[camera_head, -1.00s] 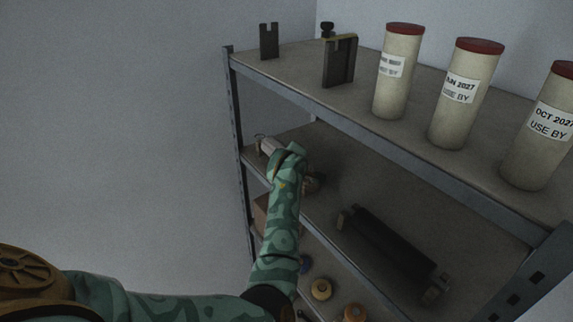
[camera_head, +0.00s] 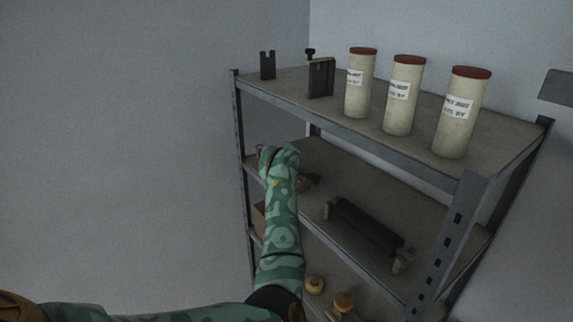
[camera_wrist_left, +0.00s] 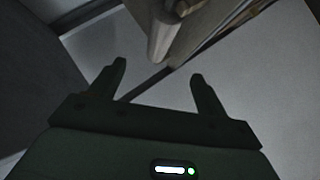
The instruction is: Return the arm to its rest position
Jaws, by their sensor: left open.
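My left arm comes in from the lower left in the head view and rises in front of the shelf rack. Its wrist end is at the level of the middle shelf (camera_head: 360,186), near that shelf's left end. The fingers are hidden behind the wrist in the head view. In the left wrist view my left gripper (camera_wrist_left: 158,82) is open, with its two fingers apart and nothing between them. A pale rounded thing (camera_wrist_left: 163,38) shows beyond the fingertips; I cannot tell what it is. My right gripper is not in view.
The top shelf (camera_head: 420,135) carries several things, including red-capped cylinders (camera_head: 405,95) and dark brackets (camera_head: 321,78). A dark roller (camera_head: 365,227) lies on the middle shelf. Round orange-brown things (camera_head: 343,301) sit lower. Left of the rack is bare wall.

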